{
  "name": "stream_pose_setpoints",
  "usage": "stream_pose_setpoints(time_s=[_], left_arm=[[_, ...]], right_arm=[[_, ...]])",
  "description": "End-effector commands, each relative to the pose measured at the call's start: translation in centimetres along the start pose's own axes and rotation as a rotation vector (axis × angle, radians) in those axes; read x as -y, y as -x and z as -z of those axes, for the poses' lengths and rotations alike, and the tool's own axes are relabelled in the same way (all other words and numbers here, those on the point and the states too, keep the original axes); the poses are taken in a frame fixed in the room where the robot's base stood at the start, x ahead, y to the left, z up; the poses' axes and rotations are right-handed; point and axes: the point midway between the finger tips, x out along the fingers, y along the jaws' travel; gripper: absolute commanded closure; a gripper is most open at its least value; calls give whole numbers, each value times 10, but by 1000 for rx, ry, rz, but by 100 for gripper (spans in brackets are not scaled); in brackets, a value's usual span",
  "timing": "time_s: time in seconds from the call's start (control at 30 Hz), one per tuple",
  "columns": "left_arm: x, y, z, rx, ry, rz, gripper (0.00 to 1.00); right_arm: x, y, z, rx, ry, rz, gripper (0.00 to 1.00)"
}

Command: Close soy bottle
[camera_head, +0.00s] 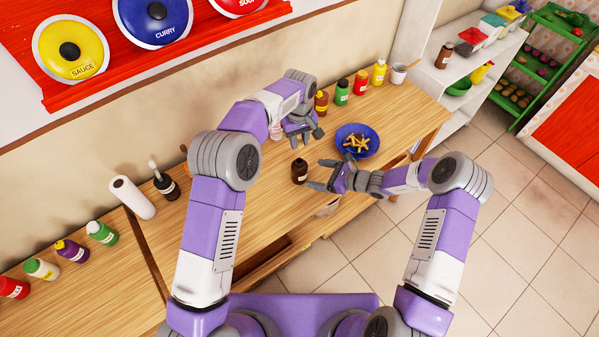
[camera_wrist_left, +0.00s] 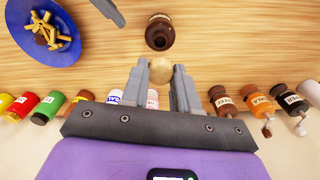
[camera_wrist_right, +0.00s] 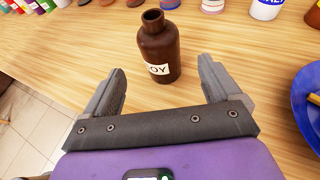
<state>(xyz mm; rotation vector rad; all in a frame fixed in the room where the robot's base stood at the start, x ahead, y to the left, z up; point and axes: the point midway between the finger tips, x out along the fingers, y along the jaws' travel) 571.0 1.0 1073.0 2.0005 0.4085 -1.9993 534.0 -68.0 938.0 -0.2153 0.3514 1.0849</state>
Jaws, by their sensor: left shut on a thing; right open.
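The soy bottle (camera_head: 299,171) is dark brown, stands upright on the wooden counter, and has an open neck in the right wrist view (camera_wrist_right: 160,52). My left gripper (camera_head: 304,133) is above the counter, behind the bottle in the head view. It is shut on a round beige stopper (camera_wrist_left: 160,71), seen between its fingertips in the left wrist view. The stopper is apart from the bottle (camera_wrist_left: 160,34). My right gripper (camera_head: 322,176) is open and empty, just right of the bottle. In the right wrist view its fingers (camera_wrist_right: 160,85) point toward the bottle, one each side, not touching it.
A blue bowl of fries (camera_head: 349,149) stands on the counter behind my right gripper. Several sauce bottles, including a green one (camera_head: 342,92), line the wall. The counter around the soy bottle is clear.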

Motion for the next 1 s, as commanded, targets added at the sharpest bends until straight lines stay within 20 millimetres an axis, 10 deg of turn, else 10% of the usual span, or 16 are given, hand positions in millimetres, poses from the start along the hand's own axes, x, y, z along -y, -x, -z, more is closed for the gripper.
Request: stream_pose_setpoints(time_s=[0.4, 0.87, 1.0], left_arm=[[0, 0, 0, 0, 0, 0, 98], [0, 0, 0, 0, 0, 0, 98], [0, 0, 0, 0, 0, 0, 98]], right_arm=[[-1, -72, 0, 0, 1, -1, 9], [0, -82, 0, -1, 0, 0, 9], [0, -82, 0, -1, 0, 0, 28]])
